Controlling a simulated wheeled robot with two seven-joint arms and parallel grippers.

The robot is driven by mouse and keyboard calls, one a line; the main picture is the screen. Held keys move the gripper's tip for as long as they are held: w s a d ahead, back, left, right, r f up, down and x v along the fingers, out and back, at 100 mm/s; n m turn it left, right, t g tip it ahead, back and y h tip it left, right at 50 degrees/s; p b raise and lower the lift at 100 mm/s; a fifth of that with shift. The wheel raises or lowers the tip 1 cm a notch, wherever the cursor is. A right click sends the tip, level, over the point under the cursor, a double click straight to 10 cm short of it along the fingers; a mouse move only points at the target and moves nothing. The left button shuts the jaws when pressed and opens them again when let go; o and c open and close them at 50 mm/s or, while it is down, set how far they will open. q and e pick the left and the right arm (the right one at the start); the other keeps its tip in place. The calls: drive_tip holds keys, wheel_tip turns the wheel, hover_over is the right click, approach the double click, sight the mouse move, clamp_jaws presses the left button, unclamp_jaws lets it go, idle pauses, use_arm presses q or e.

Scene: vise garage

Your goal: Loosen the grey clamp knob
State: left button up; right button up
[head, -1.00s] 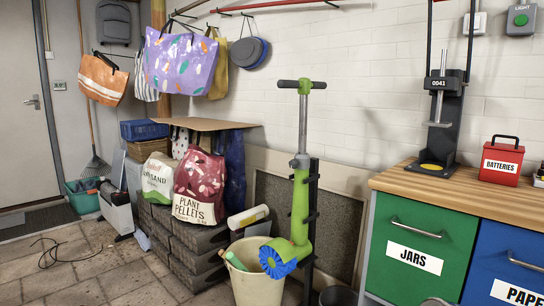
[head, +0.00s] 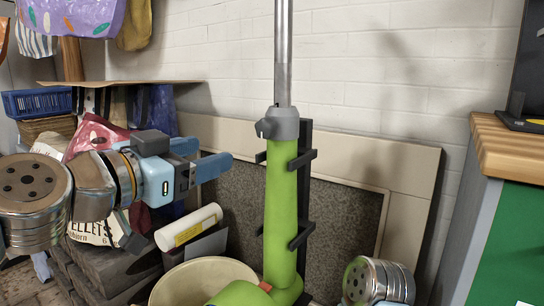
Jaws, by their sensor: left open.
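The grey clamp knob (head: 264,129) sticks out to the left from a grey collar (head: 285,124). The collar sits where a silver tube (head: 283,55) enters the upright green column (head: 280,205). My left gripper (head: 209,154) comes in from the left with its blue fingers pointing right. It is open and empty, apart from the knob, to its left and slightly lower in the picture. My right gripper is out of view; only a metal link of my right arm shows at the bottom right.
A black rack (head: 304,190) stands against the column's right side. A cream bucket (head: 205,275) and a white roll (head: 190,228) are below my left gripper. A wooden-topped cabinet (head: 505,150) stands at the right. The space between gripper and knob looks clear.

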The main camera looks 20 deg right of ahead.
sight(262, 128)
use_arm(q)
drive_tip(key=shift+m+h, duration=0.3)
drive_tip(key=p+x, duration=0.1)
drive_tip(key=x, duration=0.3)
drive_tip(key=r+p+x, duration=0.1)
drive_tip(key=x, duration=0.3)
drive_tip(key=s+p+x, duration=0.1)
drive_tip(key=x, duration=0.4)
drive_tip(key=shift+d+r, duration=0.35)
drive_tip(key=shift+r, duration=0.05)
drive_tip(key=c, duration=1.1)
drive_tip(key=shift+o, duration=0.2)
